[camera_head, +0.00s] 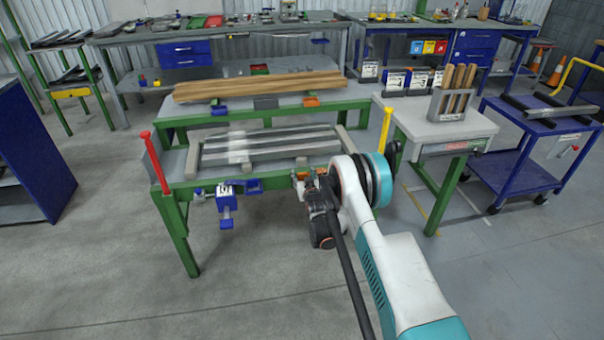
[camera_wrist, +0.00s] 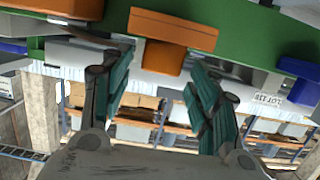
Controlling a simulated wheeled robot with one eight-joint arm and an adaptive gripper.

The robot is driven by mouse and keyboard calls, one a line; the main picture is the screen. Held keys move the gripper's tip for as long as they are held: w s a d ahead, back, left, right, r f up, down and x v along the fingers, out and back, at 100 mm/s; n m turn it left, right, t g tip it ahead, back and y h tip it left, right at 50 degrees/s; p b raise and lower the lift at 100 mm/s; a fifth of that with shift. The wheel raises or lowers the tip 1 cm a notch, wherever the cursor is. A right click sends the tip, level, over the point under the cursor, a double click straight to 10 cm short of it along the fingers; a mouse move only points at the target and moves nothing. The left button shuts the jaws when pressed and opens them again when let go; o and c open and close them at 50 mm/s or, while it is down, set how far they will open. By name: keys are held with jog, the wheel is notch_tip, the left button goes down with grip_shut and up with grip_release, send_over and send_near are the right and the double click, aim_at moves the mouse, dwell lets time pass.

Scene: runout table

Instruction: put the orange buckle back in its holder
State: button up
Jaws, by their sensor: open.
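An orange buckle (camera_wrist: 172,28) sits against the green beam (camera_wrist: 240,35) in the wrist view, with a darker orange part (camera_wrist: 163,57) hanging below it. My gripper (camera_wrist: 160,85) is open, its two teal-padded fingers on either side of that hanging part, with visible gaps. In the head view my gripper (camera_head: 308,188) is at the front edge of the near runout table, and a little orange (camera_head: 300,174) shows beside it; my arm hides the rest. Another orange piece (camera_head: 310,101) is on the rear table's front edge. I cannot tell which part is the holder.
Grey bars (camera_head: 265,148) lie on that table. A red post (camera_head: 156,162) and a yellow post (camera_head: 384,130) stand at its ends. The floor in front is clear.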

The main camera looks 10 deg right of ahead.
jog(key=s+r, duration=0.1)
jog(key=s, duration=0.7)
jog(key=s+r+g, duration=0.1)
jog(key=s+r, duration=0.3)
jog(key=r, duration=0.6)
jog(key=s+r+g+b, duration=0.1)
jog(key=s+r+g, duration=0.1)
jog(key=s+r, duration=0.5)
jog(key=s+r+g, duration=0.1)
jog(key=s+r, duration=0.1)
jog(key=r, duration=1)
jog(key=s+r+g, duration=0.1)
jog(key=s+r, duration=0.2)
jog(key=s, duration=0.6)
jog(key=s+r+g, duration=0.1)
jog(key=s+r, duration=0.2)
jog(key=s, duration=0.5)
jog(key=s+f+g, duration=0.2)
jog(key=s, duration=1.8)
jog(key=shift+f+g, duration=0.4)
